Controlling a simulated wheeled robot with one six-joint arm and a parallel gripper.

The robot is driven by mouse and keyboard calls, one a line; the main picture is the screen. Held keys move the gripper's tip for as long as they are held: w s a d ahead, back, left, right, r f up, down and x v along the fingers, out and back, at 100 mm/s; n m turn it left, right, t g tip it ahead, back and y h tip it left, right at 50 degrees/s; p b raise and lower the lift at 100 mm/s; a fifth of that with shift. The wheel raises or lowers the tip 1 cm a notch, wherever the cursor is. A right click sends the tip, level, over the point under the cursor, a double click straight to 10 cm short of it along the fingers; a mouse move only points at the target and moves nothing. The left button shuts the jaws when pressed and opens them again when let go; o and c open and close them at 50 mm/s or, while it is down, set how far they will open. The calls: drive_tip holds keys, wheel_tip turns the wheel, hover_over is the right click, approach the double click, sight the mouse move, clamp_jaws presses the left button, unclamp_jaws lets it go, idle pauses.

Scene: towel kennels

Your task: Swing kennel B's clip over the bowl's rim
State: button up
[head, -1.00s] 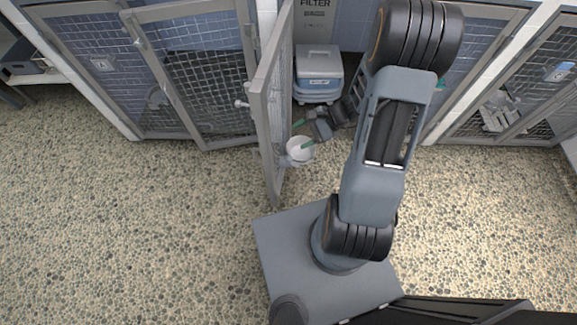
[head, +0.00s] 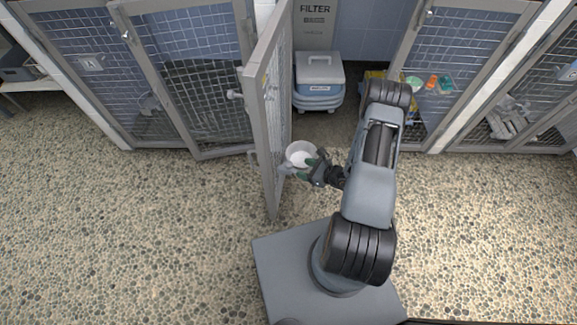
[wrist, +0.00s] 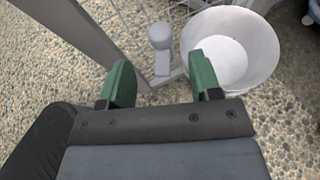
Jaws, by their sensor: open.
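The white bowl (head: 301,155) hangs beside the open mesh door (head: 268,125). In the wrist view the bowl (wrist: 230,48) is at upper right, seemingly empty inside. A pale grey clip (wrist: 160,38) with a rounded head stands left of its rim, apart from it in this view. My gripper (head: 306,169) is at the bowl's near right side in the head view. In the wrist view my gripper (wrist: 162,76) is open, its green fingers apart. The clip shows beyond the gap between them, and the right fingertip overlaps the bowl's lower left edge. Whether it touches the bowl, I cannot tell.
The door's frame post (wrist: 75,30) runs close by on the left in the wrist view. A grey-and-blue box (head: 319,80) stands behind the bowl. Kennel A (head: 90,64) is shut on the left. Pebbled floor (head: 130,230) is clear in front.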

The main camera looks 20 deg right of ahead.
sight(289, 163)
drive_tip(key=b+x, duration=0.1)
drive_tip(key=x, duration=0.7)
drive_tip(key=shift+b, duration=0.3)
drive_tip(key=shift+c, duration=0.5)
drive_tip(key=c, duration=0.8)
